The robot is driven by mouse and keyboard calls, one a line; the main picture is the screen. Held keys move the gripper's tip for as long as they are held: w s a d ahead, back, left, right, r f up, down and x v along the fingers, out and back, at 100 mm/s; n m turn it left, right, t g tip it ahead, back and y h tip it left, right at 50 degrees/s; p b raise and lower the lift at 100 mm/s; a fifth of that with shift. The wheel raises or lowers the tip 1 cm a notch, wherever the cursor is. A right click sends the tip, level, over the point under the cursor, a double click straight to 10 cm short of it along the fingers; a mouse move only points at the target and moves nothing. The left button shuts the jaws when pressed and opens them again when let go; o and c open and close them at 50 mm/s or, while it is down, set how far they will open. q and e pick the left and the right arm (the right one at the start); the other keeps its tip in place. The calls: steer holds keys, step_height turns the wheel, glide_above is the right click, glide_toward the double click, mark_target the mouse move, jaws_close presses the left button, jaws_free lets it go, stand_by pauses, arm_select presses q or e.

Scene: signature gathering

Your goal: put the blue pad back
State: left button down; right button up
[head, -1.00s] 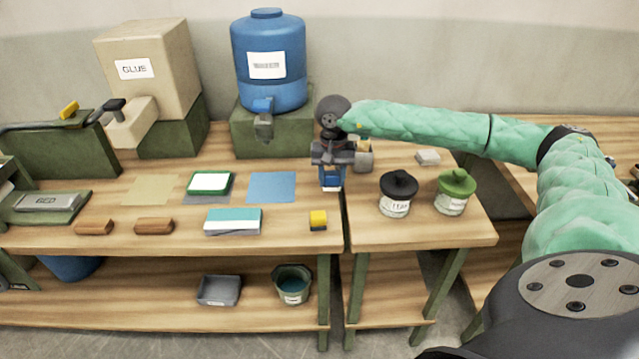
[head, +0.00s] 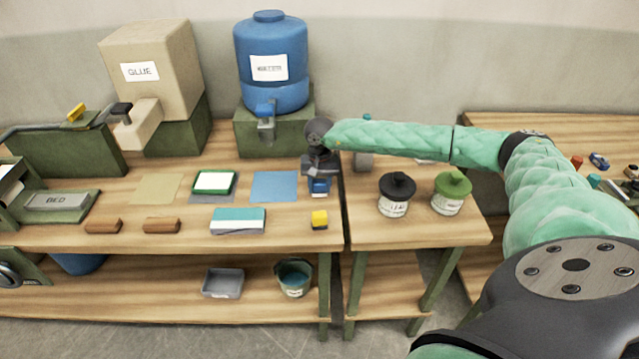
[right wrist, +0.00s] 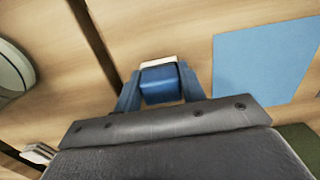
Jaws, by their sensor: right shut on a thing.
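My right gripper (head: 319,178) is shut on the blue pad (head: 319,187), a small blue block with a pale face. In the right wrist view the pad (right wrist: 160,82) sits between the two blue fingers, with its whitish part showing at its far edge. The pad is over the right end of the main table, just right of a flat blue square (head: 274,186). I cannot tell whether it touches the table. A similar yellow pad (head: 320,219) lies nearer the front edge. My left gripper is not in view.
A black-lidded jar (head: 394,198) and a green-lidded jar (head: 450,195) stand on the side table to the right. A teal-topped block (head: 238,218) and a green-framed pad (head: 213,183) lie to the left. The blue tank (head: 270,65) stands behind.

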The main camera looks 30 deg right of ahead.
steer(key=shift+f, duration=0.2)
steer(key=shift+f, duration=0.1)
steer(key=o, duration=1.2)
